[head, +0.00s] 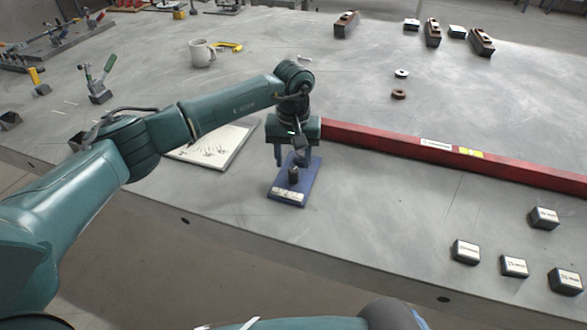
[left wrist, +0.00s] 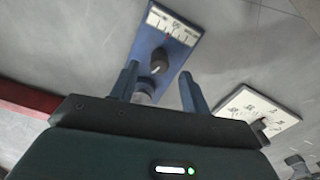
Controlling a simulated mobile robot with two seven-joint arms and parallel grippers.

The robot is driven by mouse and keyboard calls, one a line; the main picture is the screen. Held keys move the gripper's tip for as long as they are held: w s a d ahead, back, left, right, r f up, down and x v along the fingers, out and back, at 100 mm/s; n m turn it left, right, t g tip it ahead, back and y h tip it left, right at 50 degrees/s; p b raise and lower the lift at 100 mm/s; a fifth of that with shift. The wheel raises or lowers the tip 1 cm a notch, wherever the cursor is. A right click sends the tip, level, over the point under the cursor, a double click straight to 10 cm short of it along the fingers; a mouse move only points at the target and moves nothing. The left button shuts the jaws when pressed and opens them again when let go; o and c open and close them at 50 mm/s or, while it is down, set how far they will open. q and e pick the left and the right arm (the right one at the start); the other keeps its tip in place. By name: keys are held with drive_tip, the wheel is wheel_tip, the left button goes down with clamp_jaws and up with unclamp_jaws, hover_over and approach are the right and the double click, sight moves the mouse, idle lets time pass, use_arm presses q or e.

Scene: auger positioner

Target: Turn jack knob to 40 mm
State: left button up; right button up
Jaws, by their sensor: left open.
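The jack is a blue plate (head: 298,187) with a dark knob (head: 293,176) and a pale scale strip at its near end, lying near the front edge of the table. In the left wrist view, the dark knob (left wrist: 160,58) stands on the blue plate (left wrist: 150,38), and the scale strip shows at the top. A round grey part beyond the knob is partly hidden by a finger. My left gripper (head: 291,163) is open, pointing down over the back part of the plate. Its fingers (left wrist: 158,82) are apart with nothing between them that I can see gripped. The scale reading is too small to tell.
A long red bar (head: 400,146) lies right of the jack. A white sheet or board (head: 212,148) lies to its left. Several small dark labelled blocks (head: 466,252) stand at the right front. A mug (head: 201,53) is farther back.

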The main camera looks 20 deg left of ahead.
sight(293, 170)
use_arm(q)
drive_tip(key=shift+f, duration=2.35)
drive_tip(key=c, duration=1)
